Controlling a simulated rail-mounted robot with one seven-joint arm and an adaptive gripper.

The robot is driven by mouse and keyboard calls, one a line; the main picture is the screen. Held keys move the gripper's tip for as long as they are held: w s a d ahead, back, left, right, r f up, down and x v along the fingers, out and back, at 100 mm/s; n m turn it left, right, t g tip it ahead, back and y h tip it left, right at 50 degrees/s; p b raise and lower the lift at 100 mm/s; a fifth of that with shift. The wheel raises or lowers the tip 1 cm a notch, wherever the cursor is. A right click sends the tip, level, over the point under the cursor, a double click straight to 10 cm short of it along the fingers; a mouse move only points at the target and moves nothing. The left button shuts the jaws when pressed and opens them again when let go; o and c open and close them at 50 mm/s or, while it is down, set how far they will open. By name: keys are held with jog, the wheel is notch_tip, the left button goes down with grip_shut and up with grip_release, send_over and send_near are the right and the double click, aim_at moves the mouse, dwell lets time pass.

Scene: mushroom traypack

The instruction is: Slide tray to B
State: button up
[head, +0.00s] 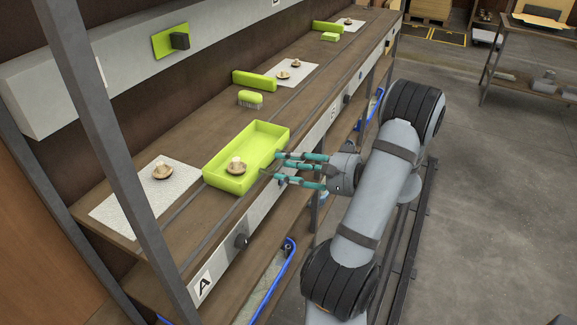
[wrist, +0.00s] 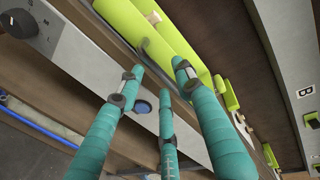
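The lime-green tray (head: 262,140) lies on the wooden shelf between the A label (head: 203,285) and a further label on the shelf edge (head: 333,113), too small to read surely. One mushroom (head: 236,165) stands in its near end. My gripper (head: 275,168) has three teal fingers, spread open with nothing between them, their tips at the tray's aisle-side wall. Whether they touch it I cannot tell. In the wrist view, the fingers (wrist: 155,78) reach toward the tray wall (wrist: 180,45). A B label (wrist: 305,92) shows on the panel behind.
A dark rail line runs along the shelf. A dark knob (head: 241,241) projects from the front edge.

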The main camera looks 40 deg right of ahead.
jog(key=shift+c, duration=1)
grip_shut()
